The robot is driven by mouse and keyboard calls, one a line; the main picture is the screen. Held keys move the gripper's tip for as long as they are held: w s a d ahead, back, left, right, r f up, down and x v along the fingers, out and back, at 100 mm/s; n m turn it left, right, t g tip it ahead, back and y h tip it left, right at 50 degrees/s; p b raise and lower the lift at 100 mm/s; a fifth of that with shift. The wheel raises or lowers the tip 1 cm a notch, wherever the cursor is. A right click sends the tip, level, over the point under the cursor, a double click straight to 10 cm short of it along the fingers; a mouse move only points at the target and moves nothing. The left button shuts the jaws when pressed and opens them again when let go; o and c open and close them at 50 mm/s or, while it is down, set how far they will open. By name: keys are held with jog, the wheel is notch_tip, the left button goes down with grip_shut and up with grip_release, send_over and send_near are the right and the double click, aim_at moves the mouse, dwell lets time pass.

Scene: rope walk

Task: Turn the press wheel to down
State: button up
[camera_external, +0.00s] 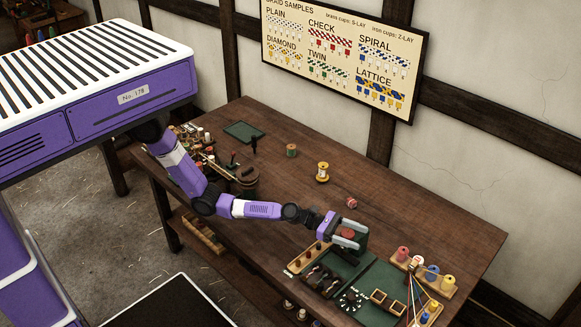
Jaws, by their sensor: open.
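I cannot make out the press wheel for certain. A small dark round piece with white marks (350,300) lies on the green mat (345,264) at the near right of the bench. A dark round tub (247,176) with upright dark parts beside it stands at the bench's left half. My gripper (350,238) is over the far edge of the green mat, open, with grey fingers.
The bench's middle is largely clear.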

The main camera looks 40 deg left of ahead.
jog(key=s+a+n+t+p, duration=0.1)
jog(key=s+a+t+p, duration=0.2)
jog(key=a, duration=0.4)
jog(key=w+a+r+n+t, duration=0.1)
jog(key=w+r+n, duration=0.3)
jog(key=w, duration=0.4)
jog(key=w+a+r+n+t+h+b, duration=0.1)
jog(key=w+r+n, duration=0.3)
jog(key=w, duration=0.5)
jog(key=w+a+r+n+t+h+b, duration=0.1)
jog(key=w+a+r+n+t, duration=0.1)
jog(key=w+r, duration=0.6)
jog(key=shift+w+a+n, duration=0.15)
jog(key=shift+a+n, duration=0.35)
jog(key=shift+n, duration=0.4)
